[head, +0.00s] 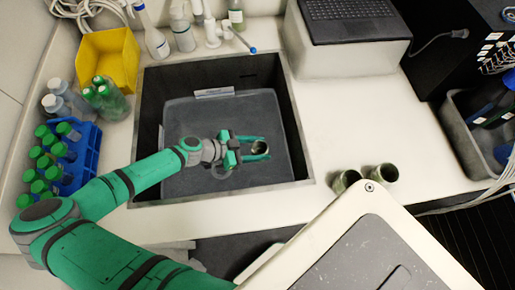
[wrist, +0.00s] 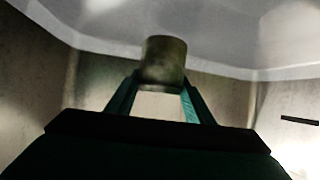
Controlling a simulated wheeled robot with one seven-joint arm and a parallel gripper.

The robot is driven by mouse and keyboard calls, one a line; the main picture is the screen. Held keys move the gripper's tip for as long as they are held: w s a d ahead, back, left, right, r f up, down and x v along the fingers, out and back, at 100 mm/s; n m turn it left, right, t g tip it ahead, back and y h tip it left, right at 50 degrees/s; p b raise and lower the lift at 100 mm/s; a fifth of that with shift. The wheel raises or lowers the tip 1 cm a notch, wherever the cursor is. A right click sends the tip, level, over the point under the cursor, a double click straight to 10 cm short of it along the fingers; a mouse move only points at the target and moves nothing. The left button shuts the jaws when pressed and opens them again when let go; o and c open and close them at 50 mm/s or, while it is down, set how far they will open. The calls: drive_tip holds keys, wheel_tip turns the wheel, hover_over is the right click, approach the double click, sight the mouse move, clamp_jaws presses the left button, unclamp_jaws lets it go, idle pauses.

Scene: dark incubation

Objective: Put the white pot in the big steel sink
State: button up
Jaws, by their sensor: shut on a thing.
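My gripper (head: 262,147) is inside the outline of the big steel sink (head: 148,120), right of its middle. Its two fingers are shut on a small round pot (head: 260,148). In the wrist view the pot (wrist: 164,60) looks dull olive-grey, not white, and sits between the fingertips (wrist: 162,82). I cannot tell its height above the sink floor. Two similar greenish pots, a left one (head: 346,181) and a right one (head: 381,175), stand on the counter right of the sink's front corner. No clearly white pot shows.
A blue rack (head: 88,150) of green-capped bottles and a yellow bin (head: 108,58) stand left of the sink. A laptop (head: 350,20) on a white box is at the back right. The counter right of the sink is largely clear.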

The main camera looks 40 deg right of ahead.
drive_tip(key=shift+f, duration=0.55)
drive_tip(key=o, duration=1.1)
drive_tip(key=shift+r, duration=0.15)
drive_tip(key=shift+r, duration=0.35)
drive_tip(key=v, duration=1.2)
drive_tip(key=shift+a+r, duration=0.1)
